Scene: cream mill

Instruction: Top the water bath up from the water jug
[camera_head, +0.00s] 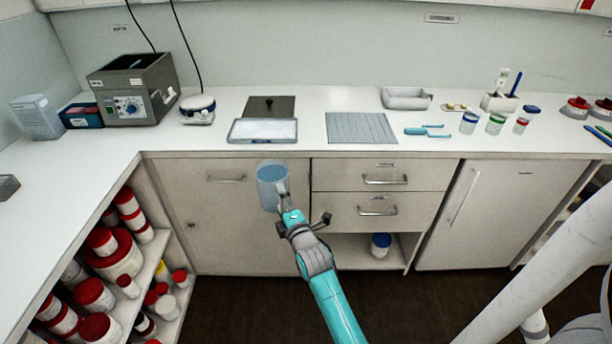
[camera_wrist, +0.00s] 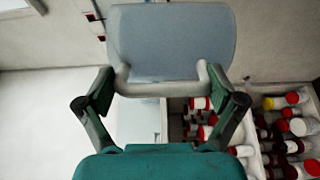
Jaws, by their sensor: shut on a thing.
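The water jug (camera_head: 271,190) is a translucent blue-grey vessel, held upright in front of the counter's edge. My gripper (camera_head: 283,200) is shut on it, apparently by its handle. In the wrist view the jug (camera_wrist: 170,45) fills the upper middle, with my gripper's fingers (camera_wrist: 162,85) closed on the pale handle on both sides.
A blue box (camera_head: 80,116) and a pale carton (camera_head: 37,117) stand left of the bath. A small round device (camera_head: 198,108) stands to its right. A white-topped tray (camera_head: 263,130) and a ribbed grey mat (camera_head: 361,128) lie further right. Open shelves hold red-lidded jars (camera_head: 113,252) below.

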